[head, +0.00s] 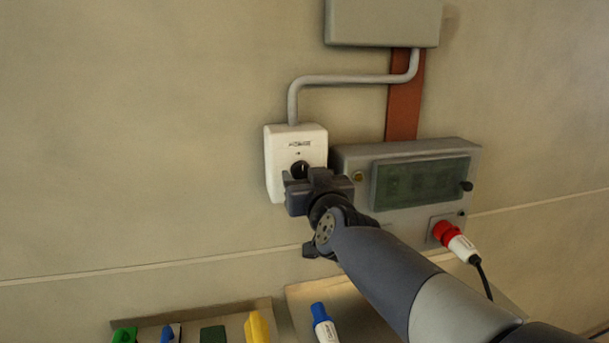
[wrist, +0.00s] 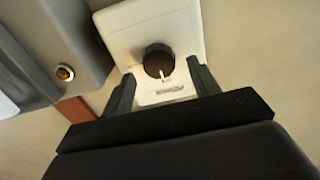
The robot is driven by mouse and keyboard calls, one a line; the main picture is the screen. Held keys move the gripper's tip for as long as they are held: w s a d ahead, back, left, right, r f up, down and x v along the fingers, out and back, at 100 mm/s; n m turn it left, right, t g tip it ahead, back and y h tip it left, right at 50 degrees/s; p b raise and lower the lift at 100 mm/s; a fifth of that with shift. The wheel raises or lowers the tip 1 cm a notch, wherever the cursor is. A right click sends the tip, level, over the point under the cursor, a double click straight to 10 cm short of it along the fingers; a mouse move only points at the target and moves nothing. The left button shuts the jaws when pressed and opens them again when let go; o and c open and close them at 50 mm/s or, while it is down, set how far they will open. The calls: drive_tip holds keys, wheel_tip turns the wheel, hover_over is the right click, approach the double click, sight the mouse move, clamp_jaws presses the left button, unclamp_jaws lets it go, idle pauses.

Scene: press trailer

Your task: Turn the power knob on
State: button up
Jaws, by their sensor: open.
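The power knob (wrist: 159,61) is a round black knob with a white pointer line, on a white wall box (wrist: 185,25). In the head view the white box (head: 296,140) hangs on the wall, and the knob (head: 300,169) is partly hidden behind my gripper. My gripper (head: 310,180) is in front of the lower part of the box. In the wrist view my gripper (wrist: 160,85) is open, with one finger on each side below the knob. The knob lies just beyond the fingertips, between their lines. I cannot tell whether the fingers touch the box.
A grey panel (head: 350,160) with a dark window stands right of the box. A red-and-white plug (head: 455,240) with a black cable sits at its lower right. A grey conduit (head: 340,79) runs above. Trays (head: 190,315) with coloured items lie below. The wall at left is clear.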

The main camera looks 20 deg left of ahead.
drive_tip(key=shift+x, duration=0.85)
drive_tip(key=shift+c, duration=0.6)
drive_tip(key=c, duration=0.9)
drive_tip(key=shift+o, duration=0.2)
